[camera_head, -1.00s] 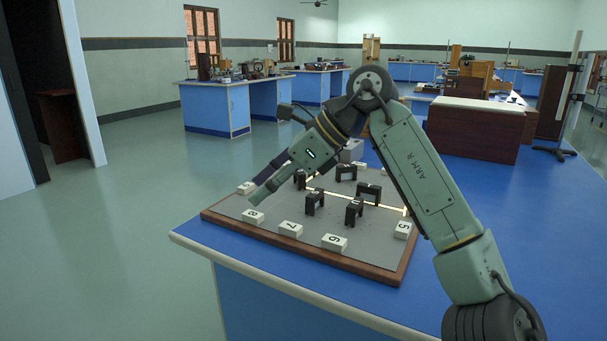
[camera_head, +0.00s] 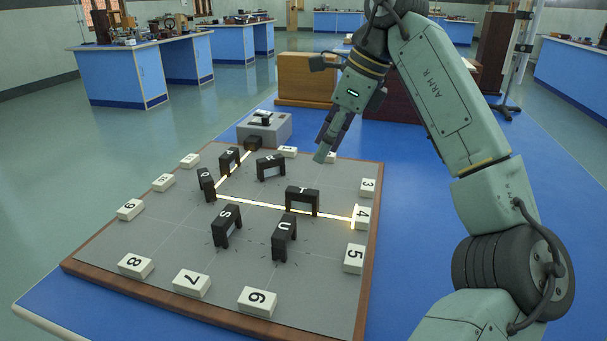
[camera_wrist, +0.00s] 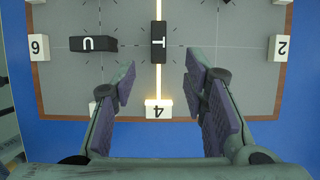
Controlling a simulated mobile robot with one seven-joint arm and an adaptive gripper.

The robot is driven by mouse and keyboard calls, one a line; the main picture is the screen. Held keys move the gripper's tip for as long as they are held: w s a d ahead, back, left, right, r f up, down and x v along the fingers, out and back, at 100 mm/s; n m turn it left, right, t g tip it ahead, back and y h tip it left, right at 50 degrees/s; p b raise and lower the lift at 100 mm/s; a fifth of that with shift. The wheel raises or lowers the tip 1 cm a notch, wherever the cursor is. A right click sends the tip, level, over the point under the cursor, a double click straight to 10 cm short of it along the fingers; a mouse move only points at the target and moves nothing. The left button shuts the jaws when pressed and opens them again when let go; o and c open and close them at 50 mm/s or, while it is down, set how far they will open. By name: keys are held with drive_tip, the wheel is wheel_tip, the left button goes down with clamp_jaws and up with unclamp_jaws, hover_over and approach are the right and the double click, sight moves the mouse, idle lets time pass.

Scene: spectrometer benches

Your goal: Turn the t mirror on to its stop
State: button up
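The T mirror (camera_head: 302,200) is a black arch-shaped block with a white T on top, standing right of centre on the grey board. Its long side lies along the glowing beam line, which runs on to the number 4 block (camera_head: 360,216). In the wrist view the T mirror (camera_wrist: 158,43) shows from above, beyond the fingertips. My gripper (camera_head: 324,152) is above the board's far right part, apart from the mirror. The wrist view shows my gripper (camera_wrist: 158,82) open and empty, its fingers on either side of the space around the 4 block (camera_wrist: 158,110).
The U mirror (camera_head: 285,238) and S mirror (camera_head: 227,226) stand nearer, with other lettered blocks at the far left. Numbered white blocks, such as block 5 (camera_head: 354,257), ring the board. A grey box (camera_head: 264,128) stands behind.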

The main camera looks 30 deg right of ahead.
sight(303, 191)
drive_tip(key=x, duration=1)
drive_tip(key=shift+a+f, duration=0.15)
drive_tip(key=shift+f, duration=0.1)
drive_tip(key=shift+c, duration=0.2)
clamp_jaws()
